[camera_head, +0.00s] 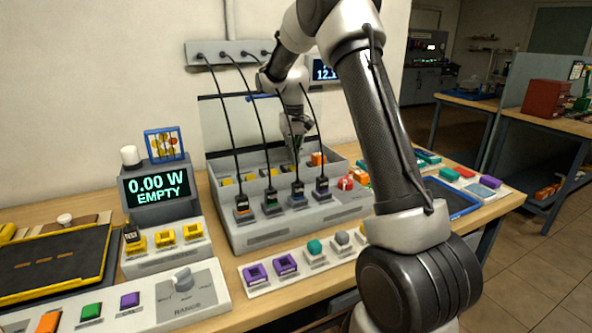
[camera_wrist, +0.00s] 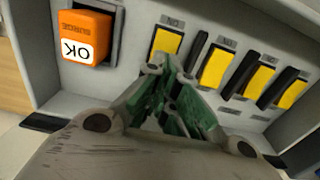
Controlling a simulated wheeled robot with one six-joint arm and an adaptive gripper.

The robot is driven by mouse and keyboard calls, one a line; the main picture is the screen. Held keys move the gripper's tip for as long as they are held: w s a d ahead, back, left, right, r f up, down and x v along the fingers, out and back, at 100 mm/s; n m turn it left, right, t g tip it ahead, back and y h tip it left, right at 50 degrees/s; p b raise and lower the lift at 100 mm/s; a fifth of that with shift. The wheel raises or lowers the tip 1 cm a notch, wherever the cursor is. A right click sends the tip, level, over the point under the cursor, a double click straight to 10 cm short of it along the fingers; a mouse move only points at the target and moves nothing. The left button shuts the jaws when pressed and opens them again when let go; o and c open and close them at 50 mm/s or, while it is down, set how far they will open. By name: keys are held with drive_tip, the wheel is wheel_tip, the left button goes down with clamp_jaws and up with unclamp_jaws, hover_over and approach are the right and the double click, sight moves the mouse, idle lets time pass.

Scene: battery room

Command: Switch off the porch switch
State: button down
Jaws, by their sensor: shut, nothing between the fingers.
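A row of yellow switches sits on a grey panel (camera_wrist: 135,52) in the wrist view. The nearest yellow switch (camera_wrist: 167,41) is just beyond my fingertips, with a small label above it that reads upside down as "ON". More yellow switches (camera_wrist: 213,67) run to the right, with black bars between them. I cannot read which one is the porch switch. My gripper (camera_wrist: 171,72) is shut and empty, its tips close to the nearest switch; contact is unclear. In the head view my gripper (camera_head: 297,146) is low over the grey console (camera_head: 262,240), partly hiding the switches.
An orange block (camera_wrist: 86,36) marked "OK" stands left of the switches. Black cables (camera_head: 228,110) hang from a wall bar down to plugs at the console's front. A display (camera_head: 158,190) reads "0.00 W EMPTY". A strip of purple sockets and knobs (camera_head: 315,262) lies in front.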

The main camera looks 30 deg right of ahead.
sight(294, 167)
drive_tip(key=shift+f, duration=1.2)
idle(0.5)
drive_tip(key=shift+r, duration=3.55)
